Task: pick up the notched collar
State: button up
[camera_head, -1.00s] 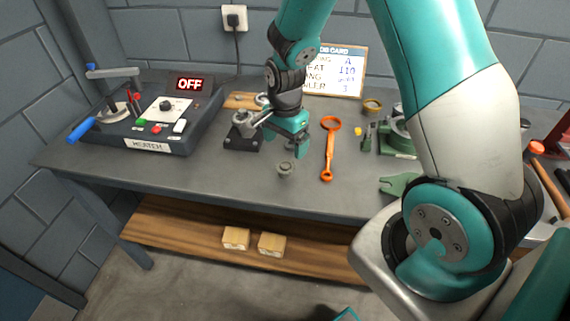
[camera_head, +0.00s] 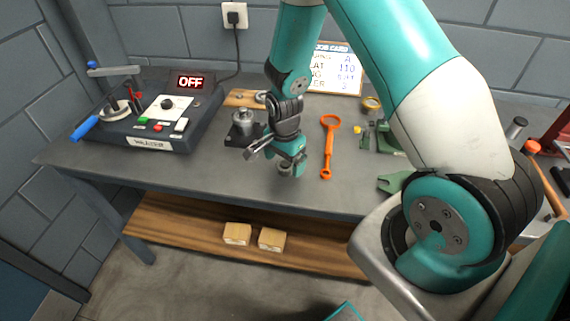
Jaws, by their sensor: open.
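A small grey metal piece, which looks like the notched collar (camera_head: 284,170), sits on the bench near its front edge. My gripper (camera_head: 287,168) is right over it, pointing down, with its fingers open at the collar. The fingers hide part of the collar, and I cannot tell whether they touch it. The notch is too small to make out.
A dark block with a grey metal part (camera_head: 243,128) stands close left of my gripper. An orange wrench (camera_head: 328,148) lies to the right, with a green forked part (camera_head: 391,183) beyond it. The bench (camera_head: 215,175) is clear at front left.

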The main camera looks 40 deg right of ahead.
jog(key=shift+f, duration=0.25)
dwell(0.3)
jog(key=c, duration=1)
